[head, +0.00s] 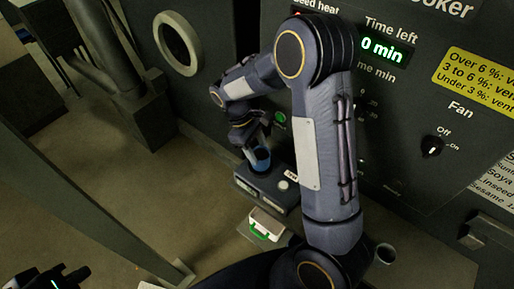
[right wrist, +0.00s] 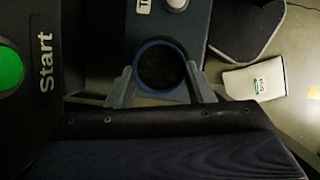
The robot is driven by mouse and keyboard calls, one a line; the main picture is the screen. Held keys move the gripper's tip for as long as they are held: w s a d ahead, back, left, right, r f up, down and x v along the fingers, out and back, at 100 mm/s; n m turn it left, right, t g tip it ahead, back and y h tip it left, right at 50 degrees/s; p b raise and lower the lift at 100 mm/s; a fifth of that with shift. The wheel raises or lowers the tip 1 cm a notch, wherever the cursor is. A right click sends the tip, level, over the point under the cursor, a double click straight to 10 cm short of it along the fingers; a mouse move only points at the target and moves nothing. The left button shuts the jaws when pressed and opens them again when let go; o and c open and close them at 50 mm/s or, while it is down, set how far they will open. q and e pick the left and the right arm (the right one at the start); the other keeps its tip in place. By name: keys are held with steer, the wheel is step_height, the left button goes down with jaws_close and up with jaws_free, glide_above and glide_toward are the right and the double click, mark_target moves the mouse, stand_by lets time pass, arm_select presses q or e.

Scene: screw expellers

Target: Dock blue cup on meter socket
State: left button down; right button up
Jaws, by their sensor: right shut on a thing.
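The blue cup (head: 262,158) is at the left part of the top of the dark meter box (head: 270,192), where its socket is hidden under the cup. I cannot tell whether the cup is fully seated or just above. My right gripper (head: 254,143) is shut on the cup. In the right wrist view the cup (right wrist: 162,68) has a blue rim and dark contents, and a grey finger of my gripper (right wrist: 162,88) lies on each side. The meter (right wrist: 196,25) shows behind it. My left gripper (head: 62,277) is at the bottom left, partly cut off, far from the cup.
The dark cooker panel (head: 415,120) stands behind the meter with a Fan knob (head: 432,146) and a "0 min" display (head: 381,50). A green Start button (right wrist: 8,68) is close left of my right gripper. A white and green container (head: 266,224) sits in front of the meter.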

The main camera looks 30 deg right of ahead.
steer(key=shift+f+b, duration=0.4)
steer(key=shift+f, duration=0.2)
steer(key=o, duration=0.7)
steer(key=shift+r, duration=0.1)
steer(key=shift+p+v, duration=3.25)
steer(key=shift+v, duration=2.2)
